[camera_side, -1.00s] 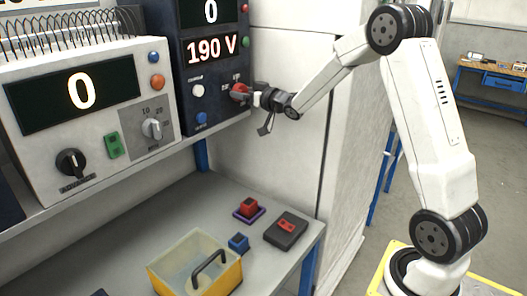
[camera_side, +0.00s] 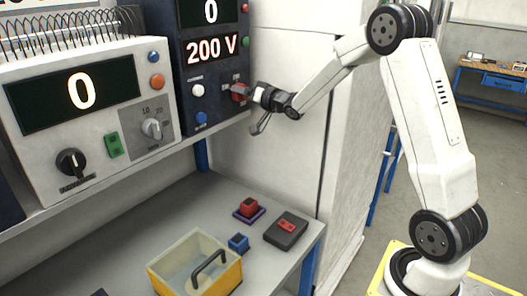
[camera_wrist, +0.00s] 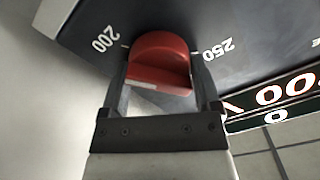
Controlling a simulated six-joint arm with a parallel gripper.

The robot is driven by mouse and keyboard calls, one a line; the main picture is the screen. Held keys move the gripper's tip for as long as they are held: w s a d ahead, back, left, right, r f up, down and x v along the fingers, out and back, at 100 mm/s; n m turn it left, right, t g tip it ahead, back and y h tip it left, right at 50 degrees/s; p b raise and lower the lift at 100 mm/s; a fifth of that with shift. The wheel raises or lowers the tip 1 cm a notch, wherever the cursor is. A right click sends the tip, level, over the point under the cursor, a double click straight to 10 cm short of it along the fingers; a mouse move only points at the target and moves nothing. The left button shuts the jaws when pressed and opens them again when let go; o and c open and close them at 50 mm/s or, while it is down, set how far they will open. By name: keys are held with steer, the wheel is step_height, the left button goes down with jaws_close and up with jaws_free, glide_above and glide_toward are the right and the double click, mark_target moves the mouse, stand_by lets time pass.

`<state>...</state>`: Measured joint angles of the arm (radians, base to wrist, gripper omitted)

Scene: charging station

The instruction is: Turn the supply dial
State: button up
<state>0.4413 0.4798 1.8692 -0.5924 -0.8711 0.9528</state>
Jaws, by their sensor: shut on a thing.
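The supply dial is a red knob (camera_side: 240,92) on the front of the dark supply unit (camera_side: 188,62). In the wrist view the red knob (camera_wrist: 158,62) sits between both fingers of my gripper (camera_wrist: 158,80), which is shut on it. Printed marks 200 and 250 flank the knob there. In the side view my gripper (camera_side: 248,93) reaches the knob from the right and partly covers it. The supply's lower display (camera_side: 211,49) reads 200 V and its upper display (camera_side: 210,11) reads 0.
A white knob (camera_side: 198,90) and a blue button (camera_side: 201,117) sit left of the red knob. A white unit (camera_side: 85,105) reading 0 stands further left. A yellow bin (camera_side: 233,277), small blocks and a dark pad (camera_side: 286,229) lie on the bench below.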

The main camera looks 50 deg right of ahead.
steer(key=shift+m, duration=0.3)
steer(key=o, duration=1.1)
steer(key=shift+s, duration=0.15)
steer(key=shift+s, duration=3.8)
